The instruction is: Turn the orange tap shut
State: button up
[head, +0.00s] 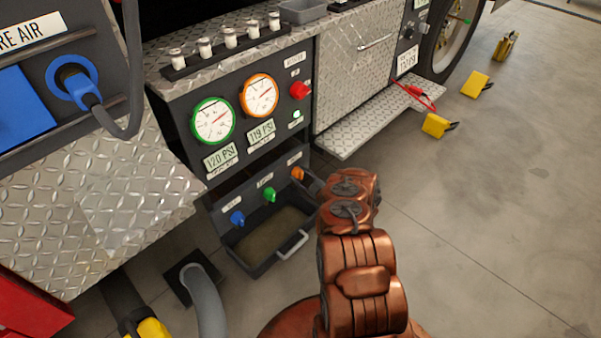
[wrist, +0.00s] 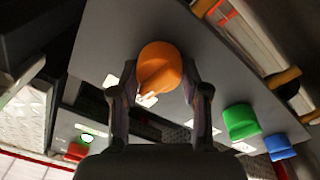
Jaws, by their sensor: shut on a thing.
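The orange tap (head: 297,173) is the rightmost of three taps on a dark panel below the two gauges. In the wrist view the orange tap (wrist: 158,68) sits between my fingers, its rounded knob filling the gap. My gripper (wrist: 160,85) is shut on it, one finger on each side. In the head view my copper-coloured arm reaches in from the lower right and my gripper (head: 311,184) is partly hidden behind its wrist. How far the tap is turned is hard to tell.
A green tap (head: 270,195) and a blue tap (head: 237,218) stand left of the orange one, above an open tray (head: 292,244) with a handle. A red knob (head: 299,90) is higher up. A metal step (head: 372,122) juts out at right.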

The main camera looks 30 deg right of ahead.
jog(key=shift+a+n, duration=0.1)
jog(key=shift+n, duration=0.6)
jog(key=o, duration=1.1)
jog(key=shift+o, duration=0.2)
jog(key=shift+s, duration=0.1)
jog(key=v, duration=1.1)
jog(key=shift+s+d, duration=0.25)
jog(key=shift+s, duration=0.1)
jog(key=shift+f, duration=0.1)
